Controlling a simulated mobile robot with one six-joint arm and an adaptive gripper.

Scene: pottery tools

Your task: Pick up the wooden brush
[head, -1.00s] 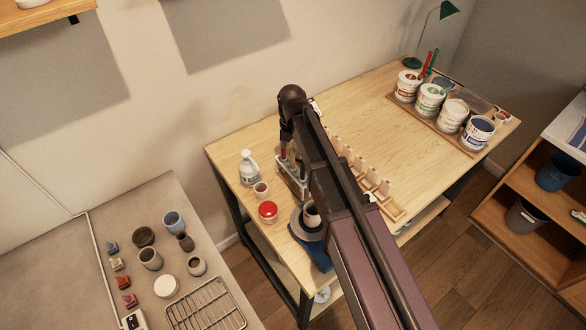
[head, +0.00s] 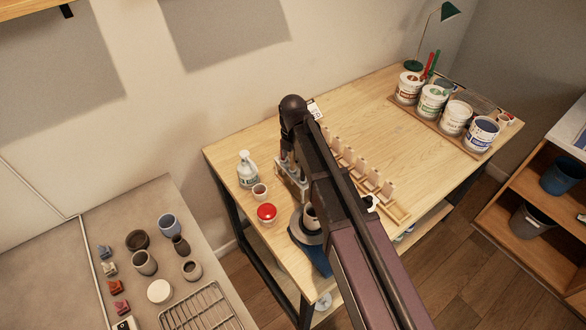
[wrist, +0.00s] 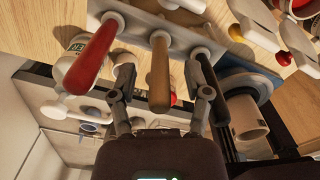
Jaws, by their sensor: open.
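In the wrist view a brown wooden handle (wrist: 160,75), which looks like the wooden brush, stands in a grey metal rack (wrist: 140,27). A red handle (wrist: 92,58) is to its left and a black handle (wrist: 212,85) to its right. My gripper (wrist: 164,83) is open, one finger on each side of the brown handle, with the handle between them. Whether a finger touches it, I cannot tell. The brush's far end is hidden by the rack. In the head view the rack (head: 291,186) is partly covered by my arm.
Glaze tubs (head: 432,100) stand at the back right. The table's middle is clear.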

